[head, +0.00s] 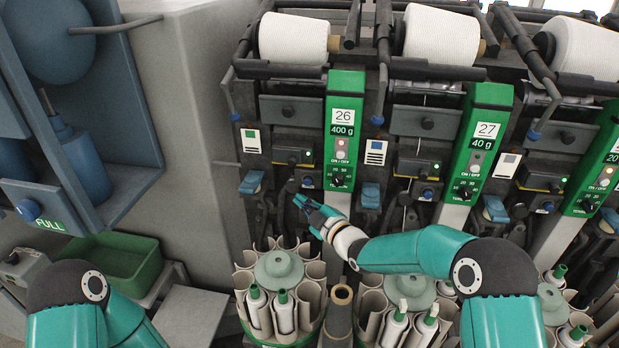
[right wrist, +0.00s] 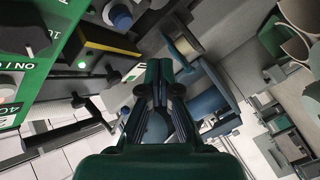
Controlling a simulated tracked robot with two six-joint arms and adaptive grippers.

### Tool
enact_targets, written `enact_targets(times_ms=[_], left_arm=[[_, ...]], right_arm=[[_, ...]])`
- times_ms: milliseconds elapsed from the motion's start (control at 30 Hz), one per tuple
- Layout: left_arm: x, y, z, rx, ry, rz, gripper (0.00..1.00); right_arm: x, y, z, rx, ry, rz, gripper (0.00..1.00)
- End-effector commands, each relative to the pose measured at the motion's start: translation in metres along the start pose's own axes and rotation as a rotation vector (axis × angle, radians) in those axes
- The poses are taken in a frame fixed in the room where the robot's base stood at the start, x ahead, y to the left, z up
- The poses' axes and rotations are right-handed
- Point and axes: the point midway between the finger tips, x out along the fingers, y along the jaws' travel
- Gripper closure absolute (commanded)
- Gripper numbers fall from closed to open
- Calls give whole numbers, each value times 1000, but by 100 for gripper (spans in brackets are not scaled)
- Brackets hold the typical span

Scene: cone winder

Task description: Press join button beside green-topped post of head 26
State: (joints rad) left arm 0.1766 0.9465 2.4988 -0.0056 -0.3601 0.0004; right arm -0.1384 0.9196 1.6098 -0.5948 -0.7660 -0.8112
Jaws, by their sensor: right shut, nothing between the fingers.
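The green-topped post (head: 345,110) of head 26 stands in the middle of the head view, marked 26 and 400 g. Left of it is a dark box (head: 292,156) with a yellow edge and a small green light. A small round blue button (head: 308,181) sits just below this box, beside the post. My right gripper (head: 301,203) is shut and empty, a little below and left of that button, apart from it. In the right wrist view its closed fingers (right wrist: 158,75) point up the picture, with the yellow-edged box (right wrist: 98,45) and the blue button (right wrist: 121,16) to the upper left. My left gripper is out of view.
The post of head 27 (head: 484,125) stands to the right, with its own blue button. A blue lever (head: 251,182) is left of my right gripper. A round bobbin magazine (head: 279,268) stands below it. A green bin (head: 115,260) is at the lower left.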

Motion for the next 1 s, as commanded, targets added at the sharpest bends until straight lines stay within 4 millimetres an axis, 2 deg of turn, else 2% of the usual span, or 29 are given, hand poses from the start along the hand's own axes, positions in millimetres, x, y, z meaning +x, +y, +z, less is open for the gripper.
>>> enact_targets(times_ms=[67,133,333,1000], left_arm=[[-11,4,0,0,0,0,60],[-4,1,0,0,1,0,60],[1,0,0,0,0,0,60],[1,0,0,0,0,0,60]], right_arm=[[7,8,4,0,-2,1,100],[13,8,12,-1,0,1,100],[24,16,19,-2,1,0,100],[27,19,20,0,0,-1,100]])
